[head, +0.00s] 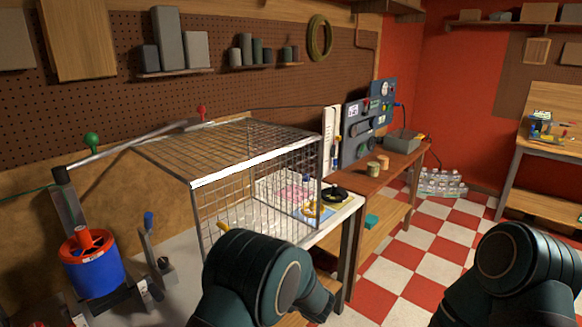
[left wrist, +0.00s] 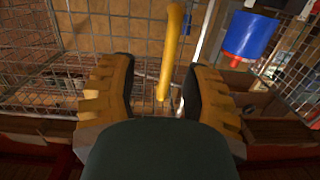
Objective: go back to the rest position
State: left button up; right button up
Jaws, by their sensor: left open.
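My left gripper (left wrist: 158,85) shows in the left wrist view with its two yellow-and-dark fingers spread wide apart. A yellow bar (left wrist: 172,50) stands in the gap between the fingers, and neither finger appears to touch it. In the head view my left arm is in the lower middle, in front of the wire cage (head: 260,155), and its fingers are not clearly visible. My right arm is at the lower right, and its gripper is out of view. The blue ducted rotor (head: 93,270) with a red top stands at the left; it also shows in the left wrist view (left wrist: 250,38).
The cage stands on a bench beside my left arm, with small items inside. A wooden bench (head: 385,160) with tins and a grey box runs along the wall. Bottles (head: 440,183) stand on the floor. The checkered floor (head: 410,243) is clear between my arms.

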pick_arm(q)
jog(key=s+a+f+m+h+b, duration=0.1)
jog(key=s+f+m+h, duration=0.15)
jog(key=f, duration=0.45)
jog(key=s+a+f+m+g+h+b, duration=0.1)
jog(key=s+a+f+h, duration=0.1)
jog(key=f+h, duration=0.3)
jog(key=s+a+f+m+h+b, duration=0.1)
jog(key=s+f+m+h, duration=0.15)
jog(key=f, duration=0.55)
jog(key=s+d+f+g+h, duration=0.1)
jog(key=s+f+g+h, duration=0.1)
jog(key=s, duration=0.5)
jog(key=s+d+f+m+g+h+b, duration=0.1)
jog(key=s+f+g+h, duration=0.1)
jog(key=s, duration=0.5)
jog(key=s+d+f+m+g+h+b, duration=0.1)
jog(key=s+d+f+g+h, duration=0.1)
jog(key=s, duration=0.5)
jog(key=shift+s+f+g+h, duration=0.4)
jog(key=shift+g+h, duration=0.2)
jog(key=shift+g, duration=0.2)
jog(key=shift+a, duration=0.1)
